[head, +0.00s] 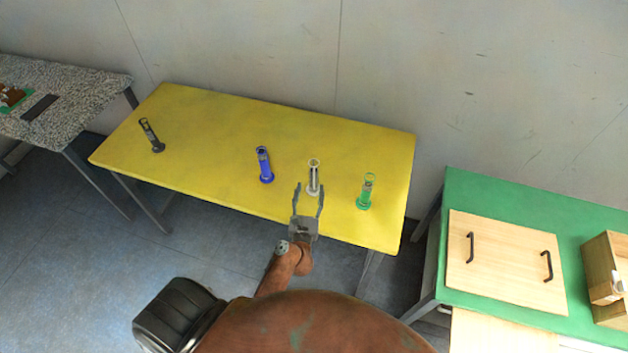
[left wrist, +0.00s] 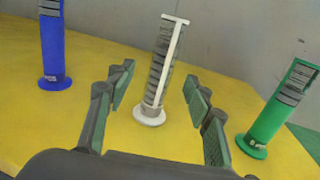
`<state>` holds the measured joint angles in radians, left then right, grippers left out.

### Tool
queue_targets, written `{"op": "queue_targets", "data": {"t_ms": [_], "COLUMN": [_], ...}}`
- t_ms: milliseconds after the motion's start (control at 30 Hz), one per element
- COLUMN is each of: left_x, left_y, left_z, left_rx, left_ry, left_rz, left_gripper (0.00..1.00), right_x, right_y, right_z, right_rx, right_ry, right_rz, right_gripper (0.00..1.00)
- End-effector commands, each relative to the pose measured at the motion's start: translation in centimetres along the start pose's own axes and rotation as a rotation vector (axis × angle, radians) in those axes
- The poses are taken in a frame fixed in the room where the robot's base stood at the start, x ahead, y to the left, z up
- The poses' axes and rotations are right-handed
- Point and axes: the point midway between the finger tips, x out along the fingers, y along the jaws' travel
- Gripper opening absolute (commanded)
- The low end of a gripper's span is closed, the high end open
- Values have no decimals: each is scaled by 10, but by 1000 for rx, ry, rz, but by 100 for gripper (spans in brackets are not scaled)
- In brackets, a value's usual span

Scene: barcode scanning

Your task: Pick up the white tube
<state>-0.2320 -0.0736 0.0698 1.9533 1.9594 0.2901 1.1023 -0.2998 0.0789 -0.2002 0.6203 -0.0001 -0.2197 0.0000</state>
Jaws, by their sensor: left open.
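The white tube (head: 314,177) stands upright on its round base on the yellow table, between the blue tube and the green tube. My left gripper (head: 308,190) is open and empty, just in front of the white tube in the head view. In the left wrist view the white tube (left wrist: 160,72) shows between and beyond the two open fingers (left wrist: 165,95), with no contact visible. It carries a striped grey label. My right gripper is in neither view.
The blue tube (head: 264,165) stands left of the white tube and the green tube (head: 367,191) stands right. A black tube (head: 151,136) is at the far left of the yellow table (head: 210,125). A green table (head: 580,220) with a wooden board (head: 505,262) is at the right.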

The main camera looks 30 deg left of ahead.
Motion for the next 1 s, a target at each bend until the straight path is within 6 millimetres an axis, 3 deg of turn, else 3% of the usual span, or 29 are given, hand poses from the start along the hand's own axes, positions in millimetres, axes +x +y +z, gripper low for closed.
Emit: {"op": "queue_targets", "data": {"t_ms": [600,900,1000], "left_x": [72,76,76], "left_y": [-5,-5,-5], "left_z": [6,5,5], "left_rx": [-16,-16,-16], "left_ry": [9,9,9], "left_rz": [8,8,8], "left_gripper": [47,47,41], "right_x": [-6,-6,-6], "right_y": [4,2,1], "right_z": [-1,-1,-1], "right_rx": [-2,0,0], "right_ry": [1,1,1], "right_rz": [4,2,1], "right_gripper": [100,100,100]}}
